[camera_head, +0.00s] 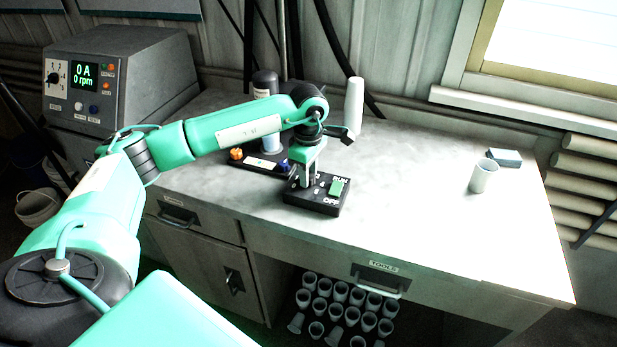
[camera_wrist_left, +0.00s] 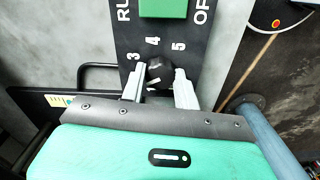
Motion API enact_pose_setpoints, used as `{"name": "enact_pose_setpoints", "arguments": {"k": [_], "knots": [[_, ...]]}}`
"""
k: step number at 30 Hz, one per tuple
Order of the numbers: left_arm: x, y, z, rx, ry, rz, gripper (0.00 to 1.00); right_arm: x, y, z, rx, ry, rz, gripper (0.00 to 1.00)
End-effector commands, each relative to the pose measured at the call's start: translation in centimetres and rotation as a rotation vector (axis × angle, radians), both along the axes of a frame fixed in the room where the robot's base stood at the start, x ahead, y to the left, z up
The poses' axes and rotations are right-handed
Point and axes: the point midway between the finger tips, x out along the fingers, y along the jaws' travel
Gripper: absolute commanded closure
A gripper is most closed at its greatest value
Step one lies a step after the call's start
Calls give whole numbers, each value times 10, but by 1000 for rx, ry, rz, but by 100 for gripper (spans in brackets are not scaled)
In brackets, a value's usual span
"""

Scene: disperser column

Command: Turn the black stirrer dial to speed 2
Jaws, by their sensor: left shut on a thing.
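The black stirrer dial (camera_wrist_left: 158,67) sits on the black control box (camera_head: 318,205), which lies on the bench top in the head view. Numbers 3, 4 and 5 show around it in the left wrist view; 2 is hidden by my gripper. I cannot tell which number the dial points at. A green switch (camera_head: 337,187) marked RUN and OFF is beside it. My left gripper (camera_head: 306,181) points down over the box, its two pale fingers on either side of the dial in the wrist view (camera_wrist_left: 160,80), shut on it. My right gripper is not in view.
A grey power unit (camera_head: 120,80) reading 0 A and 0 rpm stands at the left. A black-topped bottle (camera_head: 265,84) stands behind my arm. A pale cup (camera_head: 484,176) and a small blue-grey box (camera_head: 505,158) are at the right. The bench between is clear.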

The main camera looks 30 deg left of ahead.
Motion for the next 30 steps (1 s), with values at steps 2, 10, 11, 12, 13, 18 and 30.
{"name": "enact_pose_setpoints", "arguments": {"k": [2, 10, 11, 12, 13, 18, 30], "knots": [[1, 0, 0, -1, -4, -22, 92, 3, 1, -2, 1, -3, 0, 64], [1, 0, 2, -1, -5, -57, 92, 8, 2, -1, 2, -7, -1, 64], [1, 0, 2, -1, -5, -58, 92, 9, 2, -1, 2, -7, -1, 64], [1, 0, 2, -1, -5, -59, 92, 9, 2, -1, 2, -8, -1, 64], [1, 0, 2, -1, -5, -59, 92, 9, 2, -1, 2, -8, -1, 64], [1, 0, 2, -1, -5, -58, 92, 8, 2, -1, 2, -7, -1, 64], [0, 0, 1, -1, -2, -57, 47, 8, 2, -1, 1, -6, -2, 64]]}}
